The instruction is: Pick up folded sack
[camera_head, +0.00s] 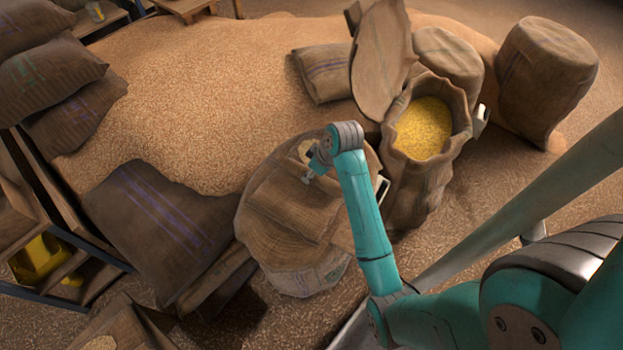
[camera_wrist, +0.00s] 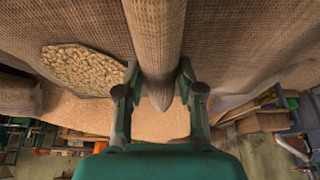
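The folded sack (camera_head: 292,203) is brown woven cloth. In the head view it lies across the top of a round, filled sack (camera_head: 308,278). My gripper (camera_head: 311,175) is at its upper edge, partly hidden by my wrist. In the wrist view, a thick rounded fold of the folded sack (camera_wrist: 159,45) runs between the two fingers of my gripper (camera_wrist: 160,64). The fingertips are apart and appear to press on both sides of the fold. The contact faces themselves are hidden.
An open sack of yellow grain (camera_head: 424,128) stands close on the right. A filled brown sack (camera_head: 150,220) leans on the left, near a wooden shelf (camera_head: 35,180). A large grain heap (camera_head: 200,100) lies behind. Pale grain (camera_wrist: 85,70) shows beside the fold.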

